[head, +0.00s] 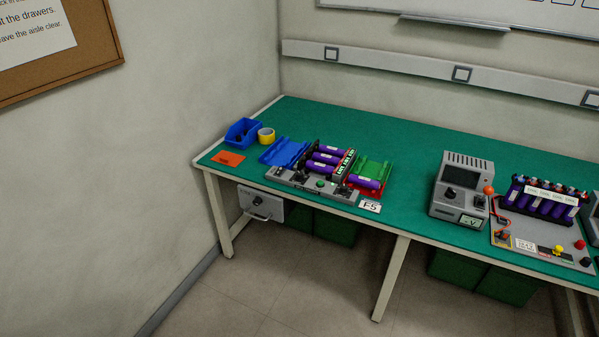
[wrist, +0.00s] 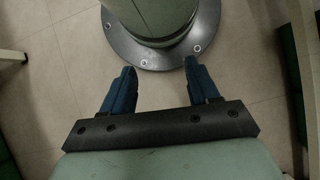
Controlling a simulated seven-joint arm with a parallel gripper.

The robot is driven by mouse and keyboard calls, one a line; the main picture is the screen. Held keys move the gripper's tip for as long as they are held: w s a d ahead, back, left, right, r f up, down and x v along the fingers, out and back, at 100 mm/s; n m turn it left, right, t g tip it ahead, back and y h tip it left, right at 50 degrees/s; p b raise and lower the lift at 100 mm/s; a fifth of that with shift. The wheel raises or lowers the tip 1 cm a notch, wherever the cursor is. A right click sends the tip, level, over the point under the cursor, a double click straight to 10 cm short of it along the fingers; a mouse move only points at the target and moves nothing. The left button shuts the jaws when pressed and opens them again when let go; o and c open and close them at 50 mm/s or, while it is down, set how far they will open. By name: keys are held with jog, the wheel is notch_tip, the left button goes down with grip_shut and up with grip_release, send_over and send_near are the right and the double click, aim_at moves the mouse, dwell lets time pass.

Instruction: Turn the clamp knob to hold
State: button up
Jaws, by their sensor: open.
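A grey fixture (head: 311,184) stands on the left part of the green bench in the head view, behind an "F-5" label. It holds several purple cells (head: 327,158), with a dark strip with white markings beside them. Small dark parts and a green button (head: 320,184) sit along its front edge. I cannot tell which dark part is the clamp knob, or its setting, at this size. My gripper (wrist: 159,66) shows only in the wrist view. Its blue fingers are wide apart with nothing between them, above the floor and my base, away from the bench.
On the green bench (head: 400,139), a blue bin (head: 242,132), yellow tape roll (head: 266,135) and orange card (head: 228,158) lie left. A blue tray (head: 284,152) and a green-and-red tray (head: 371,174) flank the cells. A grey meter box (head: 463,187) and second cell rig (head: 541,213) stand right.

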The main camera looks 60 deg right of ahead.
jog(key=w+d+r+m+t, duration=0.2)
jog(key=w+d+r, duration=0.3)
jog(key=d, duration=0.4)
jog(key=w+d+r+m+t, duration=0.1)
jog(key=w+d+r+m, duration=0.1)
jog(key=w+d, duration=0.55)
jog(key=w+d+r+m+t, duration=0.2)
jog(key=w+d+r, duration=0.2)
jog(key=d, duration=0.6)
notch_tip(320, 180, up, 40)
jog(key=f+n+t, duration=0.1)
jog(key=n+t, duration=0.1)
jog(key=n, duration=0.3)
send_over(299, 173)
jog(key=shift+h, duration=0.4)
notch_tip(299, 173, down, 13)
jog(key=shift+s+f, duration=0.1)
